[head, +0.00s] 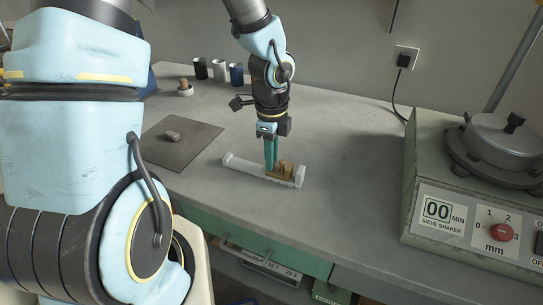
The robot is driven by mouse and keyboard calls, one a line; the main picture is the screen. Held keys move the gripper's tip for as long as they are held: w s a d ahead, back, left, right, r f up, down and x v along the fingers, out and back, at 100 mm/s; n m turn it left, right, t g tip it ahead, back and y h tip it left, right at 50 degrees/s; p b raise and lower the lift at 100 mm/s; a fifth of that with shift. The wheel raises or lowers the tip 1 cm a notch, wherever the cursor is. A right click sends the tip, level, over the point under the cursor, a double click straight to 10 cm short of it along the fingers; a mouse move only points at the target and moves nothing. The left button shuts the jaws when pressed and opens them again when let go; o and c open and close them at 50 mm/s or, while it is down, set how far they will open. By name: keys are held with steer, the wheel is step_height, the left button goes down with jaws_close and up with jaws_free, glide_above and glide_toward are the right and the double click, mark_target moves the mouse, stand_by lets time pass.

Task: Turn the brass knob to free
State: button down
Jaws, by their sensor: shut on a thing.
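My gripper (270,168) points straight down at the middle of the bench, its teal fingers shut at a small brass-coloured piece (285,170). I take this piece to be the brass knob. It stands in a pale, narrow holder (240,165) with raised ends, toward the holder's right end. The fingers cover the left part of the brass piece, so the exact grip and any free or locked marking cannot be made out.
A sieve shaker (425,175) with a red dial (501,232) and a lidded pan (498,138) stands at right. A grey mat (185,150) with a small stone-like lump (172,135) lies left. Several cups (219,70) stand behind. The bench between holder and shaker is clear.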

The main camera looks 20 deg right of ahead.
steer(key=n, duration=0.3)
steer(key=shift+n, duration=2.1)
steer(key=c, duration=0.8)
jaws_free()
steer(key=shift+o, duration=0.2)
step_height(320, 180, up, 11)
steer(key=shift+f, duration=0.15)
